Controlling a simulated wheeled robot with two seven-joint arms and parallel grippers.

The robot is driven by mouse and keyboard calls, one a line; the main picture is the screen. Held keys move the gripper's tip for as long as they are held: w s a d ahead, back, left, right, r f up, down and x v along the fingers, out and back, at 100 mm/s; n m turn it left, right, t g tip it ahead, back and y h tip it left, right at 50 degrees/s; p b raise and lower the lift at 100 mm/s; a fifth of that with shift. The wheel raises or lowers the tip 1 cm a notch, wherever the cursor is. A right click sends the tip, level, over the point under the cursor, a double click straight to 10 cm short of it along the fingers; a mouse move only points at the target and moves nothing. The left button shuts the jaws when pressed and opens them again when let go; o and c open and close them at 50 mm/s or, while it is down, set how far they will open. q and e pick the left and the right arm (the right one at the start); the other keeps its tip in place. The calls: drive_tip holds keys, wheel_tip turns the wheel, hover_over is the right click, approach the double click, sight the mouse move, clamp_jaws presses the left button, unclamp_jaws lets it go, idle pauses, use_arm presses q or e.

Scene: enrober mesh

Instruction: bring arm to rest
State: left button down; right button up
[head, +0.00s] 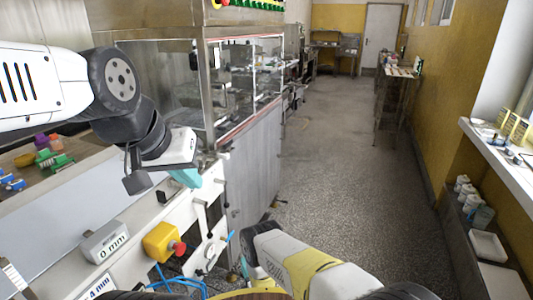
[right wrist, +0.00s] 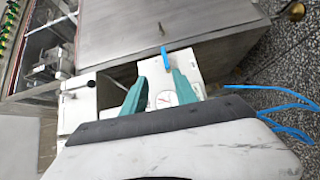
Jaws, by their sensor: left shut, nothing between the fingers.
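My left arm comes in from the left in the head view. Its gripper (head: 187,178) hangs in front of the machine's front edge, teal fingers closed and empty. My right arm reaches in from the bottom, and its gripper (head: 245,264) is low beside the machine's front panel, partly hidden by the arm. In the right wrist view the two teal fingers (right wrist: 160,88) stand apart with nothing held between them. A white panel with a round dial (right wrist: 165,99) shows behind them. I cannot tell whether the fingers touch it.
The steel machine with glass guards (head: 240,85) fills the left. Blue hoses (head: 180,283) hang low. The speckled floor (head: 330,170) is open; a window sill (head: 500,150) is right.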

drive_tip(key=w+d+r+m+g+h, duration=0.25)
drive_tip(key=w+r+m, duration=0.35)
drive_tip(key=w+r, duration=1.3)
drive_tip(key=d+r+m+g+h, duration=0.1)
drive_tip(key=d+r+m, duration=0.2)
drive_tip(key=r, duration=0.7)
drive_tip(key=d+r+m+g, duration=0.1)
drive_tip(key=d+r+m, duration=0.1)
drive_tip(key=r, duration=0.8)
drive_tip(key=s+d+r+m+g, duration=0.1)
drive_tip(key=s+d+r+m, duration=0.25)
drive_tip(key=s+r, duration=0.5)
drive_tip(key=s+d+r+m+g, duration=0.2)
drive_tip(key=s+d+r, duration=0.3)
drive_tip(key=s+r, duration=0.3)
drive_tip(key=s+d+r+m+g, duration=0.1)
drive_tip(key=s+d+r+m, duration=0.1)
drive_tip(key=s, duration=1.1)
drive_tip(key=s+d+r+m+g, duration=0.2)
drive_tip(key=s+d+m, duration=0.1)
drive_tip(key=s, duration=1)
drive_tip(key=shift+s+d+r+h, duration=0.15)
drive_tip(key=shift+s+d+h, duration=0.3)
drive_tip(key=shift+d, duration=0.4)
